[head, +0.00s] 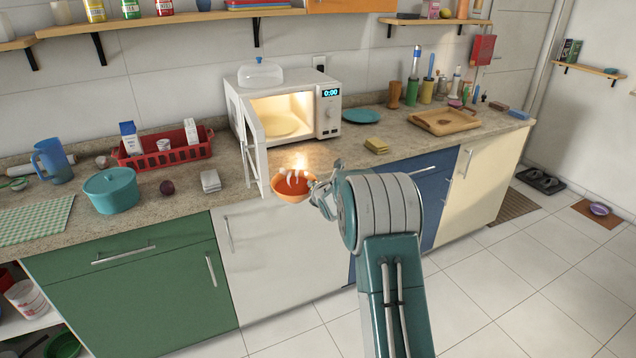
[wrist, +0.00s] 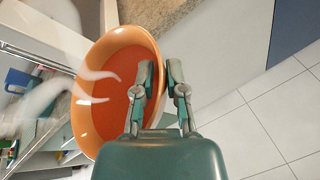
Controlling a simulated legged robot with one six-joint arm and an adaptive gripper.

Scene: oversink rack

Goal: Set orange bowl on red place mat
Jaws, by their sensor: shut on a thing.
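The orange bowl (head: 290,194) is in the air just in front of the counter's front edge, near the open microwave. White wisps like steam rise from it, and its inside is red-orange. My gripper (head: 318,191) is at the bowl's right side. In the wrist view the gripper (wrist: 167,88) is shut on the rim of the bowl (wrist: 112,75), with one finger inside and one outside. I cannot make out a red place mat in either view.
The microwave (head: 329,110) stands open and lit, its door (head: 249,150) swung out over the counter. A red basket (head: 165,155), teal pot (head: 112,190) and green checkered mat (head: 35,222) are to the left.

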